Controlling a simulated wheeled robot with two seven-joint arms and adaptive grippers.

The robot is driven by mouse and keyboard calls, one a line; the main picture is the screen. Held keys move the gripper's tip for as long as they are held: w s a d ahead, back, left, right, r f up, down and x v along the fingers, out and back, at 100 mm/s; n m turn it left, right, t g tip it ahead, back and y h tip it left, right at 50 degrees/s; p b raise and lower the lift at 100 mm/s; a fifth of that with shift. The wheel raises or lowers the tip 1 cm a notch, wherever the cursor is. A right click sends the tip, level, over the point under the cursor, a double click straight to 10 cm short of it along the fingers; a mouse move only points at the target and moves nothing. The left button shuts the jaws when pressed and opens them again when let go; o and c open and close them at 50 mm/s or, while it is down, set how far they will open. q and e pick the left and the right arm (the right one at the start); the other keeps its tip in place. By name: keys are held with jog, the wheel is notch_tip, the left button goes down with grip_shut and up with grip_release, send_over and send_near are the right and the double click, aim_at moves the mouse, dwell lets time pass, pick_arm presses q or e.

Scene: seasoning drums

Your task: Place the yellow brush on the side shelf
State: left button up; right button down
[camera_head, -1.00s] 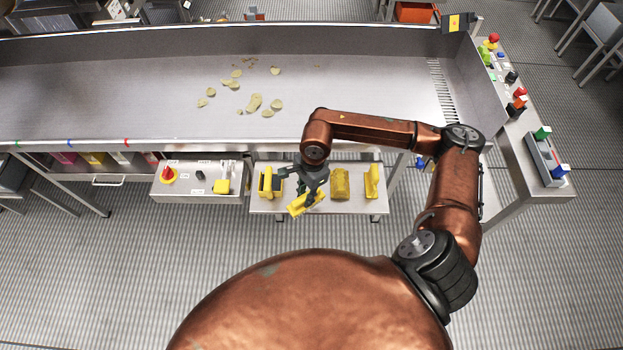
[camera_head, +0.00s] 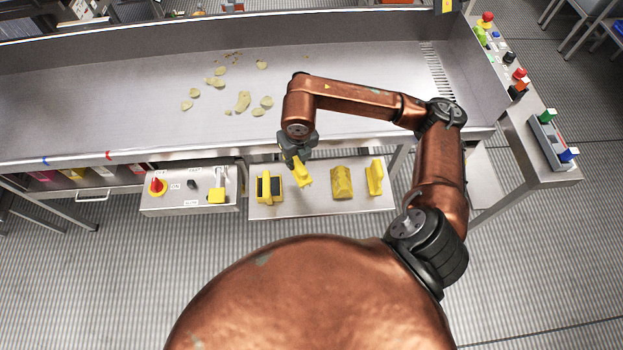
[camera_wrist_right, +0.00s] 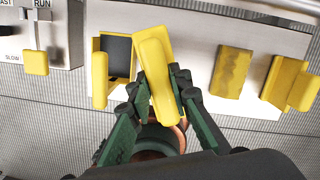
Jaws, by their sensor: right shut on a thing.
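A yellow tool (camera_head: 302,175) with a bar-shaped handle, apparently the yellow brush, is held in my right gripper (camera_head: 297,156). In the wrist view the dark green fingers are shut on both sides of its yellow handle (camera_wrist_right: 156,75). Its underside is hidden, so I cannot see bristles. It is over the left half of a small metal shelf (camera_head: 315,207), and I cannot tell whether it touches it. My left gripper is out of view.
On the shelf are a yellow tool with a dark face (camera_head: 269,187), a yellow block (camera_head: 342,183) and another yellow handled tool (camera_head: 375,177). A control box (camera_head: 188,190) with a red knob adjoins on the left. The steel trough (camera_head: 150,80) behind holds scattered chips.

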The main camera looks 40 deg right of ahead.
aim_at(297, 176)
notch_tip(297, 176, down, 9)
jog(key=shift+a+f, duration=0.1)
dwell(0.4)
jog(key=c, duration=1.8)
grip_release()
jog(key=shift+f, duration=0.1)
jog(key=shift+o, duration=0.2)
jog(key=r, duration=0.4)
jog(key=s+r, duration=0.1)
jog(key=r, duration=0.3)
jog(key=s+r, duration=0.1)
jog(key=r, duration=0.3)
jog(key=shift+a+r, duration=0.1)
